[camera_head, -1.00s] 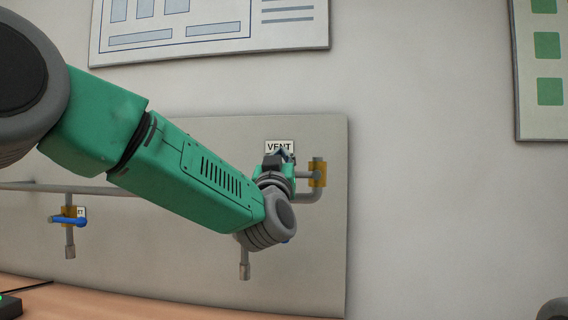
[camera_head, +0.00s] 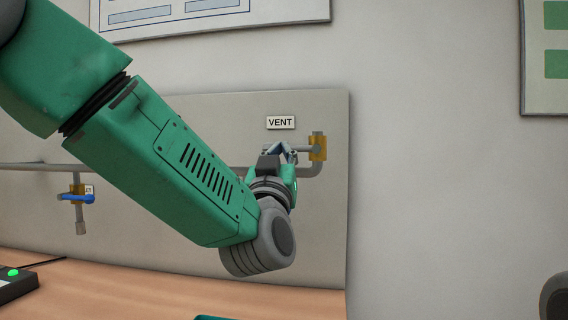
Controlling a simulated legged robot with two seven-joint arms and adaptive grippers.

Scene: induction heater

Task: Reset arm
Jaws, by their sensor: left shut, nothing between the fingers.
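My left arm comes in from the left and reaches toward the wall panel. My left gripper (camera_head: 279,149) is at the arm's far end, just below the VENT label (camera_head: 281,122) and left of the brass fitting on the pipe. Its fingers point away from me and look shut, with nothing seen between them. Whether the fingertips touch the pipe behind them cannot be told. My right gripper is not in view; only a grey rounded part shows at the lower right edge.
A grey panel (camera_head: 325,220) carries a pipe (camera_head: 30,166), a blue-handled valve (camera_head: 76,198) at left and a brass fitting (camera_head: 317,147). A wooden table (camera_head: 140,291) lies below, with a black box (camera_head: 16,284) with a green light.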

